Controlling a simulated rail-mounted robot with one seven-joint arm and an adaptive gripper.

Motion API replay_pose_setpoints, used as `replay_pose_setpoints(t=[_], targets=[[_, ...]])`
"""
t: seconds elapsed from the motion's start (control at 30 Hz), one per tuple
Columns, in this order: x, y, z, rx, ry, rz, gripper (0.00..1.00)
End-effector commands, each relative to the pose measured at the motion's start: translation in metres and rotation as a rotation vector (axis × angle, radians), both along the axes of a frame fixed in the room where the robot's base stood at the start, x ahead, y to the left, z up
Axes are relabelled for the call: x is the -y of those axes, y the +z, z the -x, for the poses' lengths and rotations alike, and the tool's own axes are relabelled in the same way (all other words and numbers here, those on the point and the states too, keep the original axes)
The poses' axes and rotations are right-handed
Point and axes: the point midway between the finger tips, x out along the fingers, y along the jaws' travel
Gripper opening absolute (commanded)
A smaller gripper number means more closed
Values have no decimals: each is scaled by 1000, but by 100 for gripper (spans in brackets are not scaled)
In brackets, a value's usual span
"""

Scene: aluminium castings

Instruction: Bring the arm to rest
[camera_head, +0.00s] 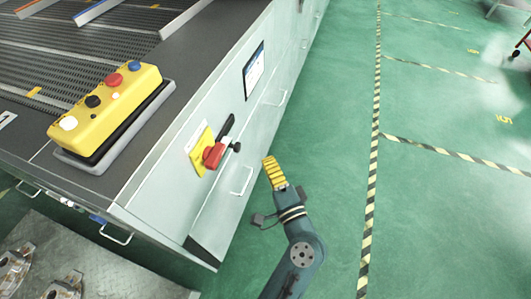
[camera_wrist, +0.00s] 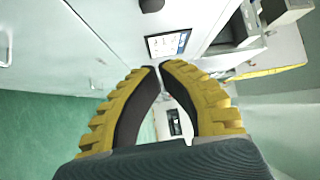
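My gripper (camera_head: 270,162) shows in the head view as a yellow ribbed end on my blue-grey arm. It is out over the green floor, to the right of the machine's pale side panel. In the wrist view its two yellow fingers with dark inner pads (camera_wrist: 158,68) curve toward each other, and their tips meet or almost meet. I see nothing held between them. The space between the fingers below the tips shows only the background.
The machine (camera_head: 195,125) carries a red rotary switch (camera_head: 214,155) on a yellow plate, handles, and a yellow button box (camera_head: 105,110) on top. Metal castings (camera_head: 62,288) lie at the lower left. Green floor (camera_head: 330,110) with a striped line (camera_head: 374,150) is open to the right.

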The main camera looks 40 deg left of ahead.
Motion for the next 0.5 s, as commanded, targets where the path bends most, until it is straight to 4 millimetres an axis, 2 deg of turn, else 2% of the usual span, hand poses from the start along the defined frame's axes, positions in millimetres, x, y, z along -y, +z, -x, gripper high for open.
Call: replay_pose_setpoints(t=[0.47, 0.5], targets=[[0, 0, 0, 1, 0, 0, 0], [1, 8, -1, 3, -3, 0, 0]])
